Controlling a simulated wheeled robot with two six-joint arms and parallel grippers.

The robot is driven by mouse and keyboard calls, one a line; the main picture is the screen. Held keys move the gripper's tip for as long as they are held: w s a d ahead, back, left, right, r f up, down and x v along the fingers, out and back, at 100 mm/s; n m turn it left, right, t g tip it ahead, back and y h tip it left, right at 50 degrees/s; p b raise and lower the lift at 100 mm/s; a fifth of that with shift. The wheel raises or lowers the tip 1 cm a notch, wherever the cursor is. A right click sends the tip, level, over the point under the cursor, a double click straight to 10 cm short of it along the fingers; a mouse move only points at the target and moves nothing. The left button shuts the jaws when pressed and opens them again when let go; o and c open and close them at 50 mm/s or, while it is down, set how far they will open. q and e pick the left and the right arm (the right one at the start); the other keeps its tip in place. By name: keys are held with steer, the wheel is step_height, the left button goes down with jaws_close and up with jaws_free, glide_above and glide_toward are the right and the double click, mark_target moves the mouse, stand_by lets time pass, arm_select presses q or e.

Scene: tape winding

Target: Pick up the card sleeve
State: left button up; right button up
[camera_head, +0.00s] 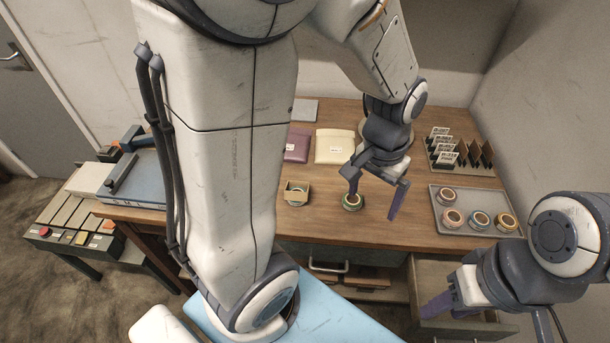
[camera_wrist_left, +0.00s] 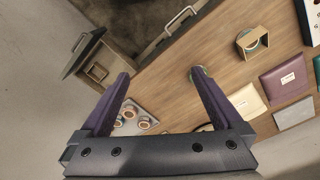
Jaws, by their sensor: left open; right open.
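A tan card sleeve (camera_head: 286,190) stands on the wooden table with a roll of tape inside or just behind its opening. In the left wrist view the sleeve (camera_wrist_left: 243,36) is at the upper right, beyond the fingers. My left gripper (camera_head: 374,204) is open and empty above the table, to the right of the sleeve and apart from it. Its fingers also show in the left wrist view (camera_wrist_left: 158,76). A green-rimmed tape roll (camera_head: 352,202) lies below its left finger. My right gripper (camera_head: 455,308) is open at the lower right, in front of the open drawer.
A grey tray (camera_head: 438,222) holds several tape rolls at the right. Purple (camera_head: 298,146) and cream (camera_head: 334,148) pouches lie behind the sleeve. A card rack (camera_head: 468,170) stands at the back right. A drawer (camera_head: 424,272) is open below the table's front edge.

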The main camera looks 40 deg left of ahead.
arm_select(q)
steer(key=w+a+f+n, duration=0.2)
steer(key=a+f+n, duration=0.15)
steer(key=a, duration=0.65)
steer(key=w+a+f+n, duration=0.25)
steer(key=a+f, duration=0.25)
steer(key=a, duration=0.6)
steer(key=shift+n, duration=0.6)
steer(key=f, duration=0.3)
steer(key=f+p, duration=0.1)
steer(key=f, duration=0.3)
steer(key=s+a+f, duration=0.1)
steer(key=f, duration=0.2)
steer(key=shift+s+a+f+p, duration=0.1)
steer(key=shift+f+p, duration=0.2)
steer(key=shift+p, duration=0.05)
steer(key=shift+f, duration=0.35)
steer(key=c, duration=1.3)
steer(key=shift+o, duration=0.2)
